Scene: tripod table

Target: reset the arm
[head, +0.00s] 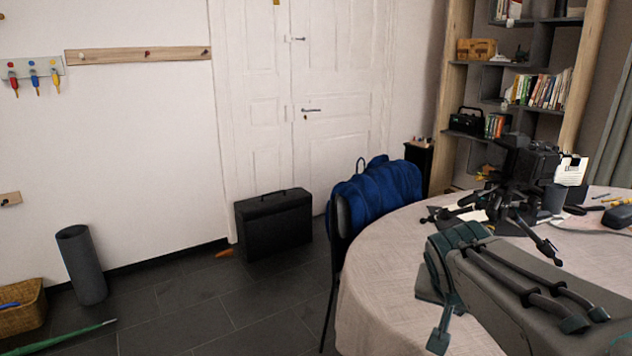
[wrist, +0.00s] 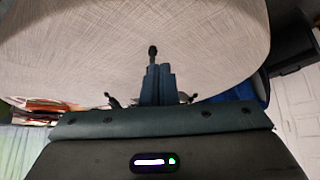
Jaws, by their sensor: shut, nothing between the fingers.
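My arm's grey and teal end reaches in from the lower right of the head view, in front of the round table (head: 385,270) with its pale cloth. My gripper (head: 438,342) hangs from it against the cloth. In the wrist view my gripper (wrist: 153,52) shows with its fingers together and nothing between them. The tablecloth (wrist: 70,50) fills the top of that view behind the fingers. I cannot tell how far the fingertips are from the cloth.
A black tripod with a camera (head: 515,175) stands on the table, legs spread, beyond my arm. A black case (head: 273,225) stands by the white door (head: 345,120).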

